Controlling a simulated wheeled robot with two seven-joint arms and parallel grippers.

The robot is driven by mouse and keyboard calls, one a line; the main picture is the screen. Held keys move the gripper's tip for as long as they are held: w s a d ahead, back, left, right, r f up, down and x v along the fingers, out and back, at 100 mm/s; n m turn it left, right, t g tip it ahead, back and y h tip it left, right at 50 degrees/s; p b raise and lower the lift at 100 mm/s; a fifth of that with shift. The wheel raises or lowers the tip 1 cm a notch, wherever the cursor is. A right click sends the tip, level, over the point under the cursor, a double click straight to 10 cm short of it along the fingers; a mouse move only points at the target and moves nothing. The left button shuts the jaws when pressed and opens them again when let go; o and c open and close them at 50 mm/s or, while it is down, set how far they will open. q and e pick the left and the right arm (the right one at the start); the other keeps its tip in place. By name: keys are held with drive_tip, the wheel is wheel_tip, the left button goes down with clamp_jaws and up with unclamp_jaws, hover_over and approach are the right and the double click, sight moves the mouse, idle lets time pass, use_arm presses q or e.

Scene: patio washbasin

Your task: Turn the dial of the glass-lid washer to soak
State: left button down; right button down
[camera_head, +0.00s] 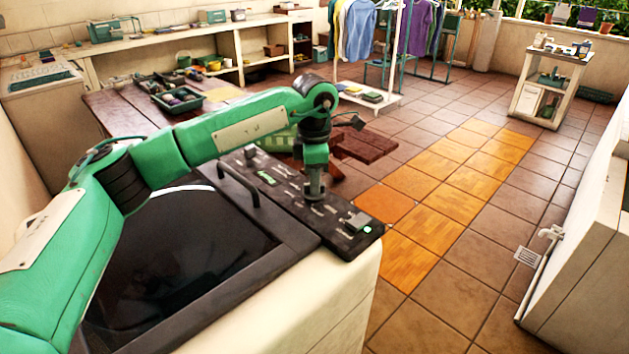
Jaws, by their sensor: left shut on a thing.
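The glass-lid washer (325,310) fills the lower left in the head view. Its dark glass lid (185,255) is closed, with a black bar handle (238,178) near the panel. A black control panel (345,238) with pale markings runs along the washer's far right edge. My left gripper (314,194) points straight down onto the middle of this panel and is shut on the dial, which the gripper mostly hides. I cannot read which marking the dial points to. My right gripper is not in view.
A small grey block with a green light (367,230) sits at the panel's near end. A wooden table (120,110) with a green tray (180,99) stands beyond the washer. A clothes rack (395,50) is farther back. The tiled floor (470,240) to the right is clear.

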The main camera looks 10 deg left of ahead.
use_arm(q)
drive_tip(key=shift+r, duration=0.1)
drive_tip(key=c, duration=1.4)
unclamp_jaws()
drive_tip(key=shift+c, duration=0.2)
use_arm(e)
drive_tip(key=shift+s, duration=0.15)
